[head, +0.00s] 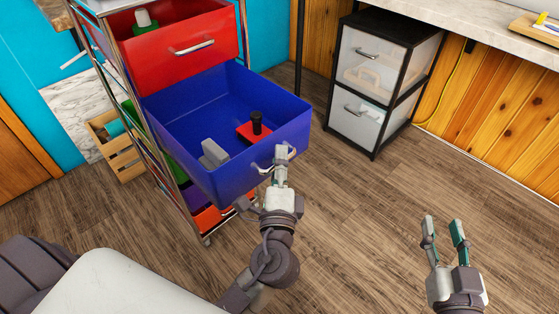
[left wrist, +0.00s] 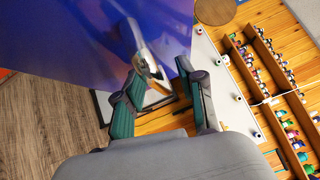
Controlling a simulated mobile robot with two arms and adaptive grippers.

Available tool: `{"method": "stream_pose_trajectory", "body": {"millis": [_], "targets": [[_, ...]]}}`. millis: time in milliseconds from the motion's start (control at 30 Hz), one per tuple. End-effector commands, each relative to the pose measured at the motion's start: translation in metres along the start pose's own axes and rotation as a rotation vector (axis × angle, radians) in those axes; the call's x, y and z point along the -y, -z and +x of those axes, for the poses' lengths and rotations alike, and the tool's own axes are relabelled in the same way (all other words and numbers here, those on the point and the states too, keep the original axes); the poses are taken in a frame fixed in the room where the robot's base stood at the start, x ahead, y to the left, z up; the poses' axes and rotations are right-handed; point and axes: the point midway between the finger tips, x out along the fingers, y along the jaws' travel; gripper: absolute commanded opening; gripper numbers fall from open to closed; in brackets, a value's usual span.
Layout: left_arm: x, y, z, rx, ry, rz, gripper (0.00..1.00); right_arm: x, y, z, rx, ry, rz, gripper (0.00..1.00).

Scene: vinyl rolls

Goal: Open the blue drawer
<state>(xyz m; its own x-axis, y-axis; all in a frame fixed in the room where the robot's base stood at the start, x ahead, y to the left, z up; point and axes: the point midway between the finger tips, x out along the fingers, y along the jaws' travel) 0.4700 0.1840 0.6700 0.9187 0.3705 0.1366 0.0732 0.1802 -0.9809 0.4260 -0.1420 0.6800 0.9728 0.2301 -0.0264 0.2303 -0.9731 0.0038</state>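The blue drawer (head: 240,165) is pulled well out of the metal-framed cart, showing its inside. It holds a grey block and a red piece with a black knob. Its metal handle (head: 268,162) is on the front face; the handle also shows in the left wrist view (left wrist: 150,62). My left gripper (head: 282,155) is at the handle. In the left wrist view its fingers (left wrist: 165,95) are apart, with the handle close to the left finger; contact is unclear. My right gripper (head: 444,232) is open and empty above the floor, right of the drawer.
A red drawer (head: 170,55) above is also partly out. A black-framed cabinet (head: 382,85) with translucent drawers stands to the right. A wooden crate (head: 118,150) is left of the cart. The wooden floor (head: 355,215) between is clear.

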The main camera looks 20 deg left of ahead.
Motion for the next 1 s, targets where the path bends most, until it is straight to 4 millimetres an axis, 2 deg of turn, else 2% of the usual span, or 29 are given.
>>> {"method": "stream_pose_trajectory", "body": {"millis": [167,267,700,833,1000], "targets": [[0.0,0.0,-0.001,0.0,0.001,0.0,0.39,0.0,-0.001,0.0,0.001,-0.001,0.0,0.4],[-0.001,0.0,-0.009,-0.001,-0.001,0.001,0.39,0.0,-0.001,0.0,0.001,-0.001,0.0,0.4],[-0.001,0.0,-0.096,-0.003,-0.003,0.002,0.39,0.0,0.0,0.0,0.001,0.0,0.0,0.4],[-0.001,0.0,-0.112,-0.002,-0.002,0.002,0.39,0.0,0.0,0.0,0.001,0.0,0.0,0.4],[0.0,0.0,-0.12,-0.001,0.0,-0.001,0.39,0.0,0.0,0.0,0.001,0.0,0.0,0.4]]}}
